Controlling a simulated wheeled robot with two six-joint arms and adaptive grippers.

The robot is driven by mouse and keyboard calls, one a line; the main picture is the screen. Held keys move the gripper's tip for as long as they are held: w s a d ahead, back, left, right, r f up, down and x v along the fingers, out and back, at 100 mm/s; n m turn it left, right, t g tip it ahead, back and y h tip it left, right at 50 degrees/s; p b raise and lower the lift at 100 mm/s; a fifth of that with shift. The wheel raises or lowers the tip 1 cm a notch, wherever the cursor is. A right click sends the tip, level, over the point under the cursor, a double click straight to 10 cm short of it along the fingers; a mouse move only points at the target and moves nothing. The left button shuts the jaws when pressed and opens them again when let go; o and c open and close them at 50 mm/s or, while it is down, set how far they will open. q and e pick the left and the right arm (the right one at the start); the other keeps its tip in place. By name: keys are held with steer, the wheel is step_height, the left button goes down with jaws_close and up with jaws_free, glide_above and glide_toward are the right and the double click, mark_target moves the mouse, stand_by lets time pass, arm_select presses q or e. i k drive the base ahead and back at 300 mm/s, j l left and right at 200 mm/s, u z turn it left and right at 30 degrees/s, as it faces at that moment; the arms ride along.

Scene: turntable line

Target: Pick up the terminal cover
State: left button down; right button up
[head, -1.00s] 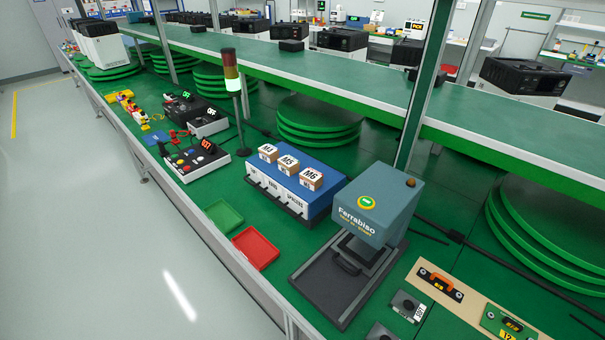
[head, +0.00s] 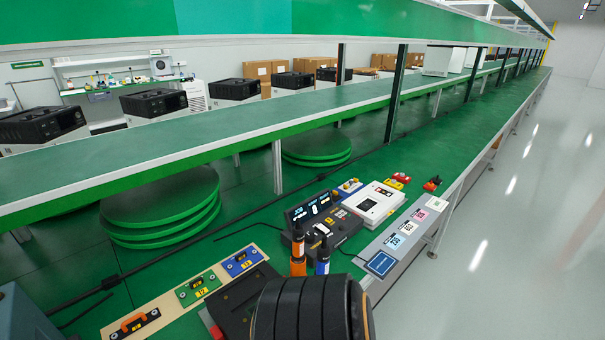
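I cannot tell for certain which piece is the terminal cover. A tan strip (head: 155,306) at the lower left carries a black piece with an orange handle (head: 134,322), a green block (head: 197,289) and a blue block (head: 243,262). A dark flat panel or tray (head: 235,297) lies beside the strip, partly hidden by a black ribbed cylindrical part at the bottom edge, which may be part of my arm. Neither gripper's fingers show in the head view.
An orange marker-like tool (head: 298,255) and a blue one (head: 322,258) stand near a black console (head: 325,225) and a white box (head: 374,205). A grey strip with coloured labels (head: 404,235) lines the bench edge. A raised green shelf (head: 250,115) runs behind. Floor at right is clear.

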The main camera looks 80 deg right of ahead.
mark_target(398, 187)
steer(key=k+z, duration=0.1)
steer(key=z, duration=0.3)
steer(key=j+z, duration=0.1)
steer(key=z, duration=0.3)
steer(key=k+z, duration=0.15)
steer(key=z, duration=2.35)
